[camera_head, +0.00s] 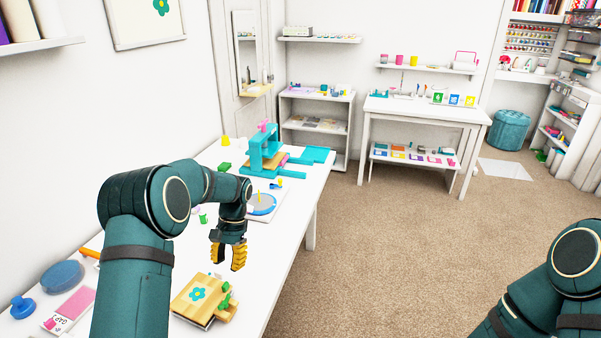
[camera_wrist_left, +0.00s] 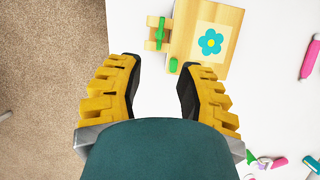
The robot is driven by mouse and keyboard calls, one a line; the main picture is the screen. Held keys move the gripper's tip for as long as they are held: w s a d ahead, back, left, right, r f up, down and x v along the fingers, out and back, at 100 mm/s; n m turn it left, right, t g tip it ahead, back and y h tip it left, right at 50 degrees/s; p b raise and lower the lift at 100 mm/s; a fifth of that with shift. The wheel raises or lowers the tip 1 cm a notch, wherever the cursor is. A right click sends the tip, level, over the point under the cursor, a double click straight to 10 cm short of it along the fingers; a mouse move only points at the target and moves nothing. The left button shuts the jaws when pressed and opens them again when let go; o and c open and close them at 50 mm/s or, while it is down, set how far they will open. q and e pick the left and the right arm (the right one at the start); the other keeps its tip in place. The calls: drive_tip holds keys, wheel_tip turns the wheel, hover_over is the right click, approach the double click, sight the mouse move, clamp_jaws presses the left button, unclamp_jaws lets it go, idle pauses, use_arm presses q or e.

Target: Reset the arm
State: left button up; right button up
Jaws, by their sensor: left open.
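My left arm reaches in over the white table (camera_head: 300,215) at the left of the head view. My left gripper (camera_head: 228,262) hangs above the table, fingers pointing down, open and empty. In the left wrist view its two yellow fingers (camera_wrist_left: 158,90) stand wide apart with nothing between them. A wooden flower press (camera_head: 195,308) with a teal flower lies on the table below and nearer than the gripper. It also shows in the left wrist view (camera_wrist_left: 232,22), beyond the fingertips. Part of my right arm shows at the lower right; its gripper is out of view.
A teal press (camera_head: 263,150) stands farther along the table, with a round blue disc (camera_head: 261,204) before it. A pink card (camera_head: 78,302) and blue round pieces (camera_head: 62,276) lie at the left. Carpeted floor (camera_head: 390,240) is open to the right.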

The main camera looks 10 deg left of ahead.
use_arm(q)
drive_tip(key=shift+t+h, duration=0.8)
drive_tip(key=shift+h, duration=0.1)
drive_tip(key=s+d+f, duration=0.1)
drive_tip(key=d+f, duration=0.1)
drive_tip(key=f, duration=0.1)
drive_tip(key=s+d+f, duration=0.1)
drive_tip(key=d+f, duration=0.2)
drive_tip(key=s+d+f, duration=0.1)
drive_tip(key=d+f, duration=0.1)
drive_tip(key=f, duration=0.1)
drive_tip(key=shift+s+d+f, duration=0.15)
drive_tip(key=shift+s+d, duration=0.1)
drive_tip(key=shift+s, duration=0.05)
drive_tip(key=s+d+f+n+t+h, duration=0.1)
drive_tip(key=s+d+f+n+t, duration=0.1)
drive_tip(key=s+d, duration=0.4)
drive_tip(key=s+d+f+n+t+h, duration=0.1)
drive_tip(key=s+d+f, duration=0.4)
drive_tip(key=s, duration=0.6)
drive_tip(key=shift+s+d+n+t+h, duration=0.25)
drive_tip(key=shift+d+n+t+h, duration=0.15)
drive_tip(key=shift+d+n+t, duration=0.6)
drive_tip(key=shift+d+m, duration=0.15)
drive_tip(key=shift+m, duration=0.15)
